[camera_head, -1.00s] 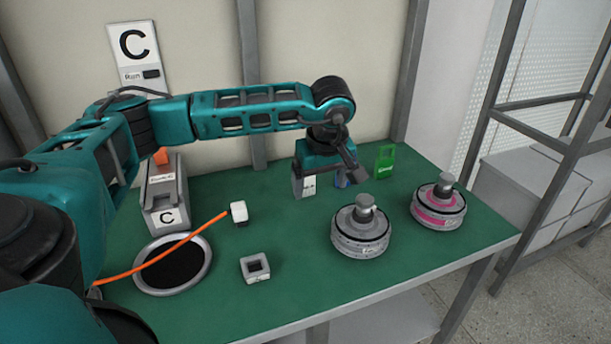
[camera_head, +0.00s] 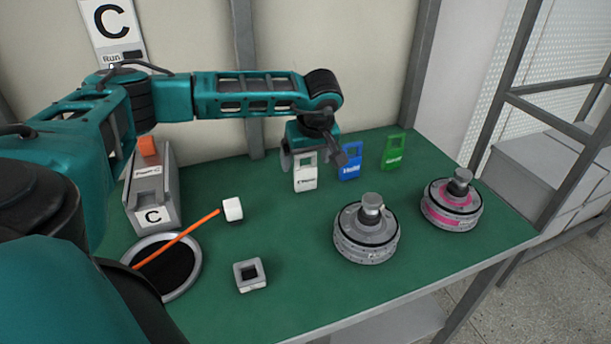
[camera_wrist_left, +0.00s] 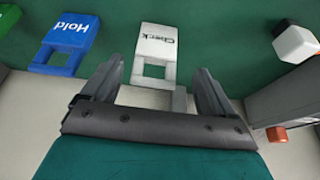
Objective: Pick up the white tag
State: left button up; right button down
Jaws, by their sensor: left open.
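The white tag (camera_head: 305,172) stands upright at the back of the green table, with dark lettering and a square hole at its top. In the left wrist view the white tag (camera_wrist_left: 156,52) reads "Check", and its holed end lies toward my open fingers. My left gripper (camera_head: 318,158) is open above and close to the tag, partly in front of its upper part. In the left wrist view its two fingers (camera_wrist_left: 158,88) are spread to either side of the tag's holed end, with nothing clearly gripped. My right gripper is not in view.
A blue "Hold" tag (camera_head: 349,168) stands just right of the white one, and a green tag (camera_head: 394,151) farther right. Two motors (camera_head: 366,236) (camera_head: 451,204) stand at the right. A grey box (camera_head: 152,197), a white cube (camera_head: 233,209) and a square block (camera_head: 250,275) are at the left.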

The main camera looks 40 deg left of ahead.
aim_at(305, 166)
pick_arm(q)
jog(key=x, duration=0.5)
jog(key=shift+w+a+f, duration=0.25)
jog(key=shift+w+a, duration=0.05)
jog(key=shift+w, duration=0.15)
jog(key=c, duration=1.1)
